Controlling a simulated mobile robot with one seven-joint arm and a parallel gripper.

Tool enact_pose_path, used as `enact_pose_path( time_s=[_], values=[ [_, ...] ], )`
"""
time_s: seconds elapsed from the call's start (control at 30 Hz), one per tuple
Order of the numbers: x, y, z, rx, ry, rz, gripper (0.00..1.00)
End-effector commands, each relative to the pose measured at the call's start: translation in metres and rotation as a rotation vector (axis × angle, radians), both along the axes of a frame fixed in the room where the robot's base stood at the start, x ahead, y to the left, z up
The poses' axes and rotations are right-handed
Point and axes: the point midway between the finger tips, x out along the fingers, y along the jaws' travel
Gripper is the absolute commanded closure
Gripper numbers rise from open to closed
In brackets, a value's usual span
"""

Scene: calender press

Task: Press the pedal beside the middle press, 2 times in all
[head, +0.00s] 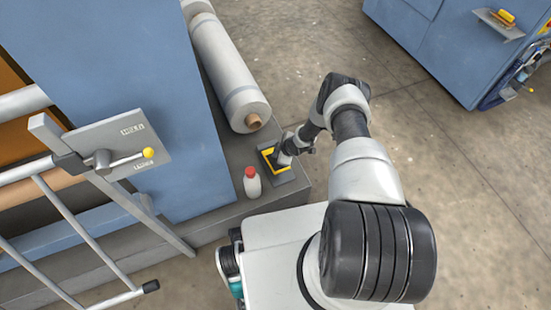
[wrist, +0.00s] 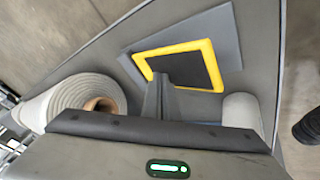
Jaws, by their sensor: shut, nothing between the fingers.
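The pedal (head: 268,153) is a dark plate in a yellow frame on a grey base, on the grey ledge beside the large blue press (head: 110,80). In the wrist view the pedal (wrist: 190,62) fills the upper middle, with its yellow frame mostly clear. My gripper (head: 283,160) is shut and empty, pointing down at the pedal from its right side in the head view. In the wrist view the shut fingers (wrist: 160,82) overlap the near part of the pedal. I cannot tell whether the tips touch the plate.
A white bottle with a red cap (head: 252,183) stands on the ledge close to the pedal. A large white roll (head: 228,75) lies behind it. A lever with a yellow knob (head: 148,153) juts from the press. Another blue machine (head: 450,45) stands at upper right; concrete floor lies between.

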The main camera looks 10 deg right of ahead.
Motion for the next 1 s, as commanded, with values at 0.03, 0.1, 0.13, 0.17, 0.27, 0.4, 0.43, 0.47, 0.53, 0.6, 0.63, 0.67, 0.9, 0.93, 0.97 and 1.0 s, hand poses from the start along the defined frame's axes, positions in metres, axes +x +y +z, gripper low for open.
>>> enact_pose_path(
  time_s=[0.03,0.1,0.13,0.17,0.27,0.4,0.43,0.47,0.53,0.6,0.63,0.67,0.9,0.93,0.97,1.0],
  values=[
    [0.001,0.000,0.004,0.001,-0.001,0.000,1.00],
    [0.002,0.000,0.006,0.001,-0.001,0.000,1.00],
    [0.002,0.000,0.006,0.001,-0.001,0.000,1.00],
    [0.002,0.001,0.007,0.001,-0.001,0.000,1.00],
    [0.002,0.001,0.006,0.001,-0.003,0.000,1.00],
    [0.003,0.001,0.007,0.001,-0.003,0.000,1.00],
    [0.003,0.001,0.007,0.001,-0.003,0.001,1.00],
    [0.003,0.001,0.008,0.001,-0.003,0.001,1.00],
    [0.005,0.001,0.011,0.001,-0.004,0.001,1.00],
    [0.006,0.001,0.017,0.001,-0.004,0.001,1.00],
    [0.007,0.001,0.020,0.001,-0.004,0.001,1.00],
    [0.008,0.002,0.022,0.001,-0.004,0.001,1.00],
    [0.014,0.003,0.045,0.001,-0.004,0.001,1.00],
    [0.015,0.003,0.048,0.001,-0.004,0.001,1.00],
    [0.016,0.003,0.051,0.001,-0.004,0.001,1.00],
    [0.017,0.004,0.053,0.001,-0.005,0.000,1.00]
  ],
)
